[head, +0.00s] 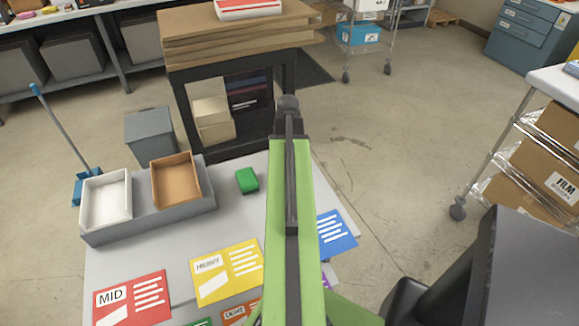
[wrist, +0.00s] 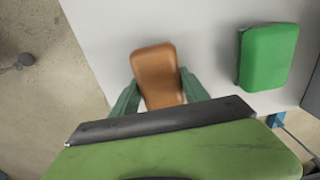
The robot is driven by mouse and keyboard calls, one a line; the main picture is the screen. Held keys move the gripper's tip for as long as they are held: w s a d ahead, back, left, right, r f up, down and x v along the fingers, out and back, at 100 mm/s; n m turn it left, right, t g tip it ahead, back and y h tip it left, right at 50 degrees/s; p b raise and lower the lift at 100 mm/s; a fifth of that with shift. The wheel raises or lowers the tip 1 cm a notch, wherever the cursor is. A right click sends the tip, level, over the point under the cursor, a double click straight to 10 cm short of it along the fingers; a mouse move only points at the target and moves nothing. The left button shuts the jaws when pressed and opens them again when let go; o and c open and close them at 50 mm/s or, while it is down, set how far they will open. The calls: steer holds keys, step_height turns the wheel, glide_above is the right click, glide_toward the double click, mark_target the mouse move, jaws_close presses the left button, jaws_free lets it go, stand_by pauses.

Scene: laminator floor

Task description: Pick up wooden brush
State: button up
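The wooden brush (wrist: 157,68) is an orange-brown block with rounded corners in the wrist view, seen over the pale table. My gripper (wrist: 159,77) has its two green fingers on either side of the brush, with the tips close against its sides. I cannot tell whether they press on it or whether the brush is off the surface. In the head view my green arm reaches across the table and hides the brush and my fingers.
A green block (head: 247,180) lies beside the brush and also shows in the wrist view (wrist: 267,56). A grey tray (head: 148,222) with a white bin (head: 84,209) and a brown bin (head: 154,192) stands left. Coloured cards, including a yellow one (head: 214,287), lie at the front.

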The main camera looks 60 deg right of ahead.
jaws_close()
steer(key=shift+r, duration=0.15)
